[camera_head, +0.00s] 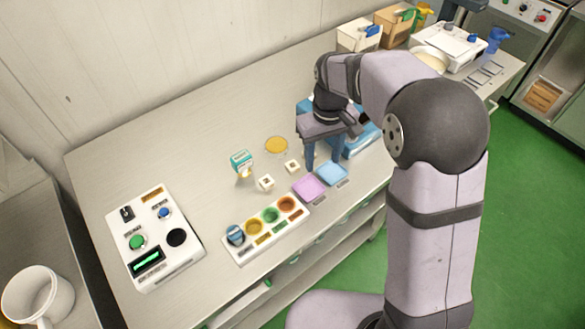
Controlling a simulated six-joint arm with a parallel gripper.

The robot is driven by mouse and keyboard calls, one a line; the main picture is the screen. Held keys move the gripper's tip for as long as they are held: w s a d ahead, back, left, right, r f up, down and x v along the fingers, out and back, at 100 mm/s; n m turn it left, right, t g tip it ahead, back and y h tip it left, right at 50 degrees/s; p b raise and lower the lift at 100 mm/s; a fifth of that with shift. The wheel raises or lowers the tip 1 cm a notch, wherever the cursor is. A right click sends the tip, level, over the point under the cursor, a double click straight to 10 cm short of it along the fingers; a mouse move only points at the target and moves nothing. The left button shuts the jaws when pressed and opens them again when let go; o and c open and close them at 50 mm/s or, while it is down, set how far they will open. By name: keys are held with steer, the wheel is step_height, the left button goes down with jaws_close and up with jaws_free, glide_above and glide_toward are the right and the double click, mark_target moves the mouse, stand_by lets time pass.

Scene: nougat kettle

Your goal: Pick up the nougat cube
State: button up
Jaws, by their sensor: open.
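Two small cream-white cubes lie on the steel table, a nearer one (266,183) and a farther one (292,167); I cannot tell whether either or both are nougat. My gripper (324,163) points down to the right of them, its two blue-grey fingers apart. No object shows between the fingers. The left finger comes down just right of the farther cube and behind the pink pad (309,187). I cannot tell how high the fingertips are above the table.
A blue pad (333,174) lies by the pink one. A blue tray (366,142) is behind my gripper. A control panel (186,258) stands left.

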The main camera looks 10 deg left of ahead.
steer(key=n, duration=0.2)
glide_above(293, 166)
steer(key=shift+s+f, duration=0.1)
steer(key=shift+f, duration=0.65)
steer(key=shift+d+f+p, duration=0.1)
steer(key=shift+f+p, duration=0.75)
steer(key=shift+f, duration=0.75)
steer(key=shift+f+p, duration=0.85)
steer(key=shift+f, duration=1.25)
steer(key=c, duration=1.1)
